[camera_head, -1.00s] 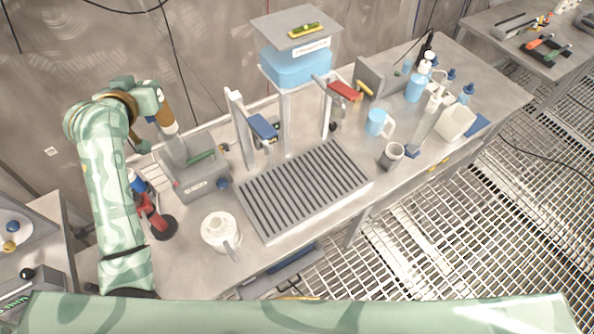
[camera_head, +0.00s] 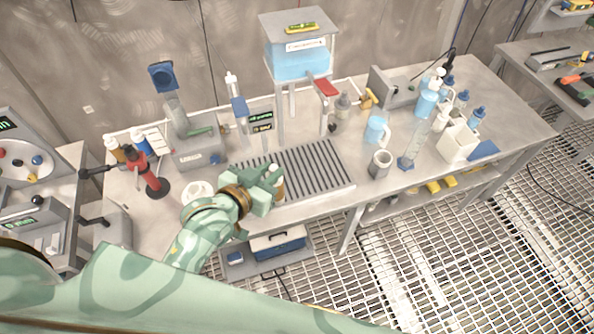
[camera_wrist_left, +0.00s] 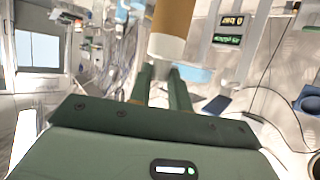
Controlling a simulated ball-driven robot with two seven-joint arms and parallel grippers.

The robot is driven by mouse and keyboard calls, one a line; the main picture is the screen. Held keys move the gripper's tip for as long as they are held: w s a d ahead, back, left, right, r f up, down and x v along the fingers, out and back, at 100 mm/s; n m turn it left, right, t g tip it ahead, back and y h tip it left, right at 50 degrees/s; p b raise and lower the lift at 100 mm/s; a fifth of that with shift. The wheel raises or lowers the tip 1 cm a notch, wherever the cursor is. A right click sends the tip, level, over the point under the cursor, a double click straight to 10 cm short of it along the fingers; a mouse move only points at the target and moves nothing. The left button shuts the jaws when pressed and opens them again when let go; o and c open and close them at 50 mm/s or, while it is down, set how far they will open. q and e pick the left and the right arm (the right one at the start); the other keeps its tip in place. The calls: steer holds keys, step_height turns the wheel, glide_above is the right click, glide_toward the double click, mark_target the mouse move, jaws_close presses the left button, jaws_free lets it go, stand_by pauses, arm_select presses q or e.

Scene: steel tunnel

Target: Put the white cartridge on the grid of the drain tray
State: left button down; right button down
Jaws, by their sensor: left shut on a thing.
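The white cartridge (camera_head: 279,188) shows as an upright cylinder with a white end and a brown band. My left gripper (camera_head: 271,181) is shut on it. In the left wrist view the cartridge (camera_wrist_left: 172,28) stands between the two green fingers (camera_wrist_left: 160,78), with its white part nearest them. The drain tray (camera_head: 318,194) lies on the bench with a dark slatted grid (camera_head: 310,165). The gripper and cartridge are over the tray's front left part and hide some of it. I cannot tell whether the cartridge touches the grid. My right gripper is not in view.
Behind the tray stand a blue tank on a post (camera_head: 298,65) and small displays (camera_head: 260,122). A red stand (camera_head: 143,172) is to the left. The grid's right half is clear.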

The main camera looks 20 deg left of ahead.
arm_select(q)
steer(key=w+f+b, duration=0.4)
steer(key=w+f, duration=0.8)
steer(key=w, duration=0.1)
steer(key=shift+d+f, duration=0.2)
steer(key=shift+d, duration=0.1)
steer(key=shift+s, duration=0.1)
steer(key=shift+f, duration=0.15)
steer(key=c, duration=1.3)
jaws_free()
